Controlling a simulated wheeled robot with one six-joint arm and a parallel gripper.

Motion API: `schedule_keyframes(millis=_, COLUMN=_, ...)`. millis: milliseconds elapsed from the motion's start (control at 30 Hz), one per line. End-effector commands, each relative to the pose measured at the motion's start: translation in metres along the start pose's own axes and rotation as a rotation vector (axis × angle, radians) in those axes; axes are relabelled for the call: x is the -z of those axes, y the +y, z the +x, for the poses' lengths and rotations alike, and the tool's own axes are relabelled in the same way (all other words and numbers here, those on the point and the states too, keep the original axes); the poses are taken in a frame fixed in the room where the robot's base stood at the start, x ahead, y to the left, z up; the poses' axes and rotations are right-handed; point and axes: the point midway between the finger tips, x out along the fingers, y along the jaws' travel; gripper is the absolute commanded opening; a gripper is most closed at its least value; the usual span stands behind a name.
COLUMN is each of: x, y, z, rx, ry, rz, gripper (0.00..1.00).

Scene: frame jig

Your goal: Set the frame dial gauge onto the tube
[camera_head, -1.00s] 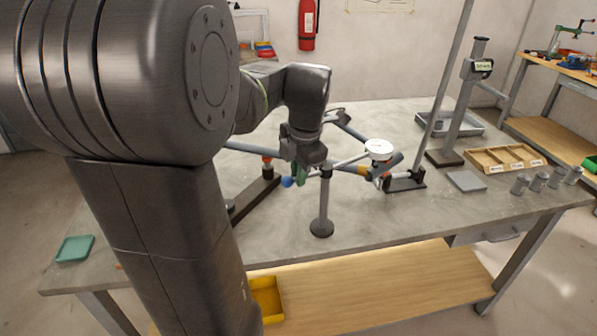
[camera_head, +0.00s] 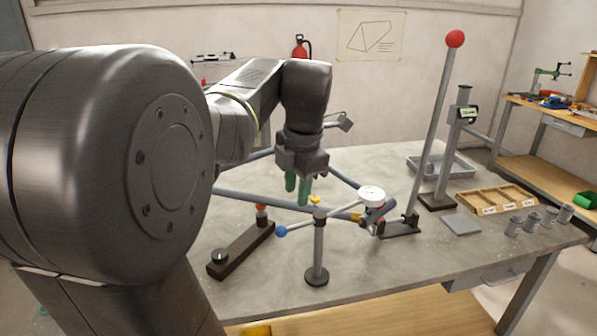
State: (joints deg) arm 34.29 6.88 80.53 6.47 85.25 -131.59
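The dial gauge has a round white dial (camera_head: 371,193) at its right. A thin bar runs left from near the dial to a blue ball (camera_head: 281,231), crossing the upper part of an upright post (camera_head: 318,248). The blue-grey tube (camera_head: 262,201) of the frame runs behind the post toward the dial. Whether the gauge touches the tube or only lies in front of it, I cannot tell. My gripper (camera_head: 297,188) points down above and left of the post top. Its two green fingers are apart, with nothing seen between them.
A tall leaning rod with a red ball (camera_head: 454,39) stands right of the dial. A height gauge (camera_head: 460,140), a grey tray (camera_head: 413,165), a wooden compartment box (camera_head: 491,201) and several metal cylinders (camera_head: 532,220) are at the right. A dark bar (camera_head: 240,252) lies left of the post.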

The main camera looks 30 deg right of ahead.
Motion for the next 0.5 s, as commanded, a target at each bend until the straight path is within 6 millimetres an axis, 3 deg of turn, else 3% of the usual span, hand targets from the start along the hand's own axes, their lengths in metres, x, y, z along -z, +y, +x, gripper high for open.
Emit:
schedule_keyframes(millis=200, x=0.0, y=0.0, z=-0.032, rx=-0.001, ry=-0.001, rz=0.0, gripper=0.32)
schedule_keyframes(millis=500, x=0.0, y=0.0, z=-0.038, rx=0.001, ry=0.0, rz=0.0, gripper=0.32)
